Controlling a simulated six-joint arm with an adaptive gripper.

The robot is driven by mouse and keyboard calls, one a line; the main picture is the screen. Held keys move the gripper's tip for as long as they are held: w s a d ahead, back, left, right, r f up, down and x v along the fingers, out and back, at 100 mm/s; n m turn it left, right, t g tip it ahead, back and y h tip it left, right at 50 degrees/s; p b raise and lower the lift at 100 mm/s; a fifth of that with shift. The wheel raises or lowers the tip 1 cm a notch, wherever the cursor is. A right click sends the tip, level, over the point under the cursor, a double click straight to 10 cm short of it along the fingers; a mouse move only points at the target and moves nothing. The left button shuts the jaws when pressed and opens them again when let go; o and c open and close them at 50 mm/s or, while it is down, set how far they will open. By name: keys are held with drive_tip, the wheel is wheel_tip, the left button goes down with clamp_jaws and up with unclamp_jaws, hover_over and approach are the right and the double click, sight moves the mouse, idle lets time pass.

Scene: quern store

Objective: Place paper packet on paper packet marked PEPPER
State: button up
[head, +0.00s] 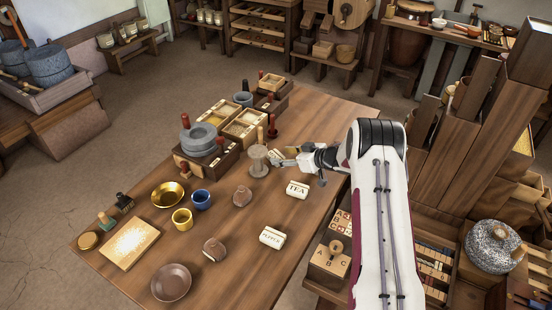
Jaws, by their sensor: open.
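The paper packet marked PEPPER (272,238) lies on the wooden table (240,275), label up, toward the front right. A white paper packet marked TEA (297,190) lies farther back, near the right edge. A small pale packet-like thing (275,153) shows at the fingers of my gripper (279,160); its label is too small to read. My gripper is open, behind and left of the TEA packet, and partly hides this pale thing. I cannot tell whether the fingers touch it.
A grey spool-shaped piece (259,162) stands just left of my gripper. A quern (199,140), wooden boxes (243,130) and red-handled stamps crowd the back. Table around PEPPER is clear.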

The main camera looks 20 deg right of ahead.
sight(279, 157)
drive_tip(key=shift+x, duration=1.45)
drive_tip(key=shift+c, duration=0.3)
drive_tip(key=c, duration=1)
drive_tip(key=shift+r, duration=0.1)
wheel_tip(279, 157, up, 18)
drive_tip(key=shift+f, duration=0.15)
